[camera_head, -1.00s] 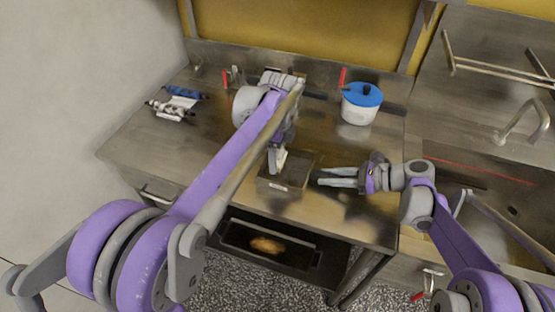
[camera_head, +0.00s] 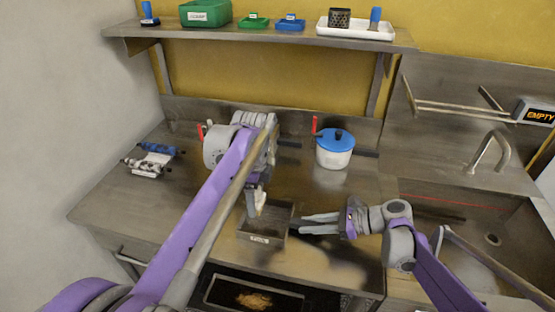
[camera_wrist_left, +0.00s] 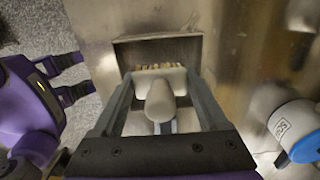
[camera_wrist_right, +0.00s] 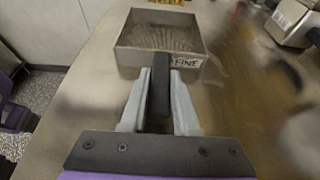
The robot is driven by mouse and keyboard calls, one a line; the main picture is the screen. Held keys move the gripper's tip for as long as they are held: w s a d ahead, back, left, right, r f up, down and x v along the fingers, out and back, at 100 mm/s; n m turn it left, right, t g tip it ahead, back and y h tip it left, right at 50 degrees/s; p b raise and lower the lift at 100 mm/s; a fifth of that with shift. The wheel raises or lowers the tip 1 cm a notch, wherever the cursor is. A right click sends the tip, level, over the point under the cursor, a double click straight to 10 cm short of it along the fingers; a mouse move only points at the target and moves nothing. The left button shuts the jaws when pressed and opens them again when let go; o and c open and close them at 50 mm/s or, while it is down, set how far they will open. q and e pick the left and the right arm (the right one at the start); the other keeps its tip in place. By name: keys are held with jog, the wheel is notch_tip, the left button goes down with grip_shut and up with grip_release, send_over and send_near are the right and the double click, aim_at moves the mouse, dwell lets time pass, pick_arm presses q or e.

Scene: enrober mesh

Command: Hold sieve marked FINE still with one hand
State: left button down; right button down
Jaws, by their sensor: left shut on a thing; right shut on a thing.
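The sieve (camera_head: 279,238) is a grey open box on the metal counter, with a white label on its front wall. In the right wrist view the sieve (camera_wrist_right: 128,58) shows a label reading FINE beside its dark handle (camera_wrist_right: 160,88). My right gripper (camera_head: 303,224) reaches in from the right and is shut on that handle. My left gripper (camera_head: 257,203) points down over the sieve, shut on a pale tool (camera_wrist_left: 159,98). The tool's head (camera_wrist_left: 160,74) has a row of tan tips like bristles, at or inside the sieve. Whether it touches the mesh is hidden.
A white pot with a blue lid (camera_head: 334,150) stands behind to the right. Blue and white items (camera_head: 150,160) lie at the counter's left. A shelf (camera_head: 270,35) with trays and tools runs above. A sink (camera_head: 470,225) is at right.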

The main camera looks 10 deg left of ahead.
jog(key=c, duration=0.6)
grip_release()
jog(key=shift+o, duration=0.2)
jog(key=v, duration=1.2)
jog(key=shift+f, duration=0.1)
